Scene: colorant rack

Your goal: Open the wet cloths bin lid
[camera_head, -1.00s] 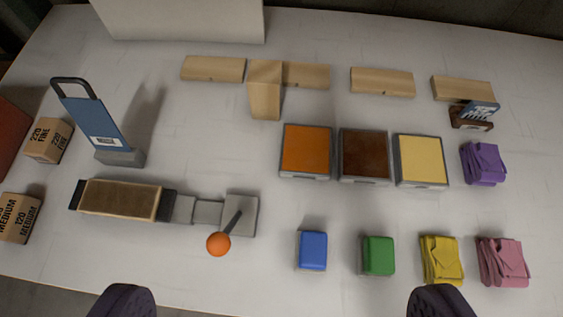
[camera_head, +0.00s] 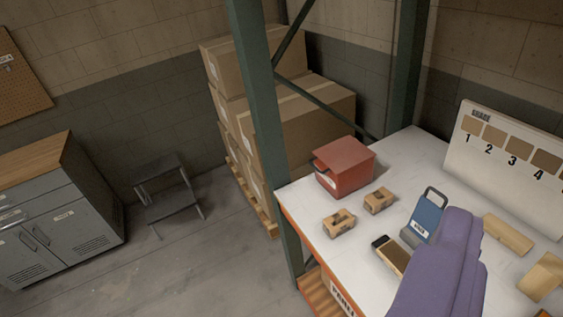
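A red box with a lid (camera_head: 344,166) stands on the white worktable at its far left corner; it seems to be the wet cloths bin. No label can be read on it. Its lid lies over the top and looks shut. A large purple form (camera_head: 440,265) with rounded ridges rises from the lower right, close to the camera; it seems to be part of my gripper, but I cannot tell for sure. It is well to the right of the red box and apart from it. No two separate fingertips can be made out.
Two small cartons (camera_head: 339,223) and a blue handled tool (camera_head: 426,216) stand near the red box. A green rack post (camera_head: 262,130) rises beside the table's left edge. Stacked boxes (camera_head: 300,120) stand behind. A step stool (camera_head: 167,190) and grey cabinet (camera_head: 60,215) are left, with open floor between.

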